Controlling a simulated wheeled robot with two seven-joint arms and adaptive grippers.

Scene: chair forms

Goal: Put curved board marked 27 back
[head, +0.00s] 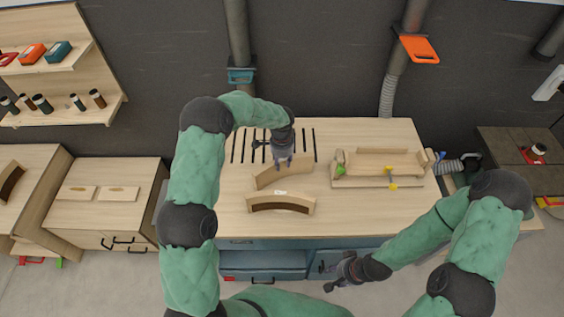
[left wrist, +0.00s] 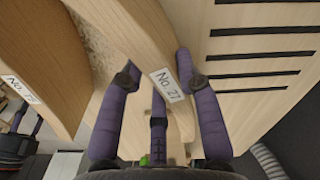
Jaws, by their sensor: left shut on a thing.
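The curved board marked 27 (left wrist: 140,45) runs between the purple fingers of my left gripper (left wrist: 160,100) in the left wrist view, its label facing the camera. In the head view this board (head: 265,178) is slightly turned, behind another curved board, with my left gripper (head: 283,161) shut on its upper edge. I cannot tell whether it touches the tabletop. The other labelled curved board (head: 281,202) stands nearer the front edge; it also shows at the left of the wrist view (left wrist: 45,90), its number unclear. My right gripper (head: 333,278) hangs empty in front of the bench, fingers apart.
Several dark slots (head: 248,147) cut the workbench top (head: 385,215) behind and left of the held board. A wooden clamping fixture (head: 378,165) with green and yellow parts stands to the right. Two light pieces (head: 118,193) lie on the left cabinet. The front right benchtop is clear.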

